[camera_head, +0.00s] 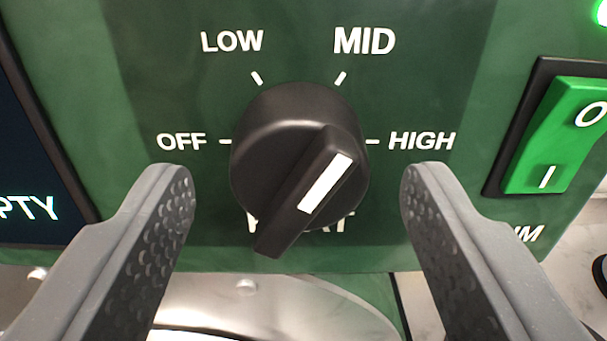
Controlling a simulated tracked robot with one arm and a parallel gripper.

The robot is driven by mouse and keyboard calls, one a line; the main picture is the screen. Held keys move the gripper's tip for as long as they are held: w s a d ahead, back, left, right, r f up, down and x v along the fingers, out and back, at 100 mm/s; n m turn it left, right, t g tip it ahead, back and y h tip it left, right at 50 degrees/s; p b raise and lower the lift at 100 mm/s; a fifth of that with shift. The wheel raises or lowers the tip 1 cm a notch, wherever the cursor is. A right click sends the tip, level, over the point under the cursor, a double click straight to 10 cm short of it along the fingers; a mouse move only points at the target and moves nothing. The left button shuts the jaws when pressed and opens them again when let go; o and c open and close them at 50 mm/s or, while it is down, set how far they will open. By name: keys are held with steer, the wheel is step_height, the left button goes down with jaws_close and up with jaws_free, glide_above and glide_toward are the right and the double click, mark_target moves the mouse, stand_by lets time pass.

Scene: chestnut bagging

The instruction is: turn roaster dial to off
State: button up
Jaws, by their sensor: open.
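The roaster dial (262,150) is a round black knob with a raised bar grip across it, on a dark green panel. A white line on the bar lies toward its upper right end, so the bar slants up and right, roughly in line with the MID tick. The OFF label (181,142) is left of the knob, LOW upper left, MID upper right and HIGH right. My gripper (299,180) is open, with one grey finger on each side of the knob, both apart from it in the picture. The knob partly hides the label below it.
A green rocker switch (556,135) in a black frame sits to the right, with a lit green lamp (601,12) above it. A dark display (30,160) is at the left edge. A shiny metal surface (260,303) lies below the panel.

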steer(key=shift+w+r, duration=0.15)
steer(key=shift+w, duration=0.1)
steer(key=c, duration=1)
steer(key=shift+w+d, duration=0.1)
steer(key=shift+d, duration=0.2)
steer(key=shift+a, duration=0.2)
